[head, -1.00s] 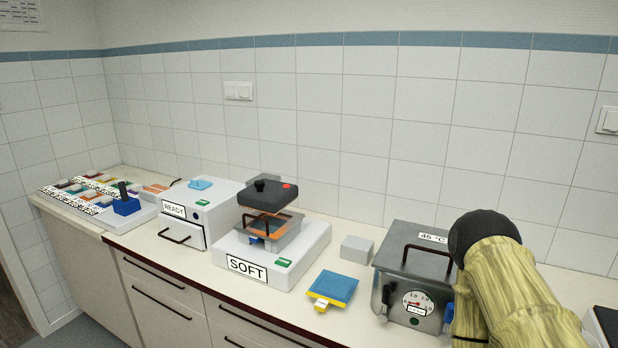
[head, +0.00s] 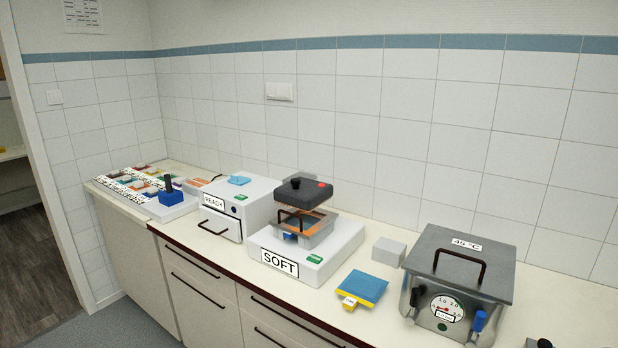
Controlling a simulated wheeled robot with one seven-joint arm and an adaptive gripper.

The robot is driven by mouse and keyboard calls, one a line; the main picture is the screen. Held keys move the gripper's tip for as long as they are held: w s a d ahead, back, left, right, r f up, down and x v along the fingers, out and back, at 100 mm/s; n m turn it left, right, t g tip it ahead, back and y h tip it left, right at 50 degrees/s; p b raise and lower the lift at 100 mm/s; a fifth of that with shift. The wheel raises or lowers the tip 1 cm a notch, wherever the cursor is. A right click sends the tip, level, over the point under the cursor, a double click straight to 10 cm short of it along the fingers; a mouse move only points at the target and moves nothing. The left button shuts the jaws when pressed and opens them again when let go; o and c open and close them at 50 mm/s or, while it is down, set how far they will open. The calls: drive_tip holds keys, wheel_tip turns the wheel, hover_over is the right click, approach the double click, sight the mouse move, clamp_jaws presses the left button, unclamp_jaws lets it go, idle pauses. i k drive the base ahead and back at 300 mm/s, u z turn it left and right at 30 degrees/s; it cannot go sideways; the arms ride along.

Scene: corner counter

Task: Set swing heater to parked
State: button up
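The device labelled SOFT (head: 280,263) stands mid-counter on a white base. A dark swing heater head (head: 303,192) with a black knob (head: 295,183) and a red spot is held above its orange-and-grey plate (head: 305,227). A dark handle (head: 291,221) shows at the front of the plate. The head appears to sit over the plate, with a gap between them. My gripper is not in view.
Left of it stand a white READY box (head: 222,218) with a drawer and a blue joystick-like block (head: 172,197). To the right are a blue-and-yellow pad (head: 361,288), a grey block (head: 389,251) and a metal 45 °C box (head: 458,277). Drawers line the front.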

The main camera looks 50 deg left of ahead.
sight(301, 191)
drive_tip(key=k, duration=1.05)
drive_tip(key=u, duration=1.75)
drive_tip(key=i, duration=0.5)
drive_tip(key=z, duration=0.05)
